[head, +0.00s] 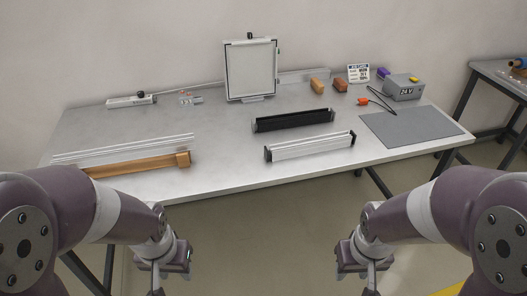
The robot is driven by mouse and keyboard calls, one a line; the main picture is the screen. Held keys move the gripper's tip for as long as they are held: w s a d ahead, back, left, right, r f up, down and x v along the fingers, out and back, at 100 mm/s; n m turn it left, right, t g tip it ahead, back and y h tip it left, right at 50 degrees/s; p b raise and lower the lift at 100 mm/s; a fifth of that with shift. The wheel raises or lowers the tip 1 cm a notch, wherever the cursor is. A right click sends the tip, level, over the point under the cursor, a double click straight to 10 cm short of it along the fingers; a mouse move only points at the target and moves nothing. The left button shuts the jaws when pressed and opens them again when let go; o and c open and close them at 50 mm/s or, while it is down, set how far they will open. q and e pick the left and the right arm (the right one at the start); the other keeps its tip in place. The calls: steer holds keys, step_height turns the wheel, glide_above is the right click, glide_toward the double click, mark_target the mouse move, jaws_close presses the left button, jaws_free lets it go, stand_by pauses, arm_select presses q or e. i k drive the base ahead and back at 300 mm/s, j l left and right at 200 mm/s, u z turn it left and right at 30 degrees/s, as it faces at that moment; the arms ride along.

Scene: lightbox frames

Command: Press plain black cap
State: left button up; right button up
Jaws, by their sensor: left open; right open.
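A silver-white bar (310,148) lies at the front middle of the table, with a dark end cap (268,154) at its left end and another (352,138) at its right. Which cap is the plain one is too small to tell. My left gripper (160,272) is open and empty, low in front of the table's front edge. My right gripper (366,270) is open and empty, also in front of the table. Both are apart from the bars.
A lightbox panel (251,71) stands at the back. Clear strips (120,148) and a wooden bar (145,164) lie at left. A grey mat (412,127), a 24 V box (404,88) with a cable, and brown blocks (318,85) are at right. The table (215,150) is clear mid-left.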

mark_target(268, 154)
steer(key=i+l+u, duration=0.1)
steer(key=i+l, duration=0.15)
steer(key=i+l+u, duration=0.1)
steer(key=l, duration=0.25)
steer(key=i+l+u, duration=0.1)
steer(key=i+l, duration=0.2)
steer(key=i+l+u, duration=0.1)
steer(key=l, duration=0.3)
steer(key=i+l+u, duration=0.1)
steer(key=i+l, duration=0.2)
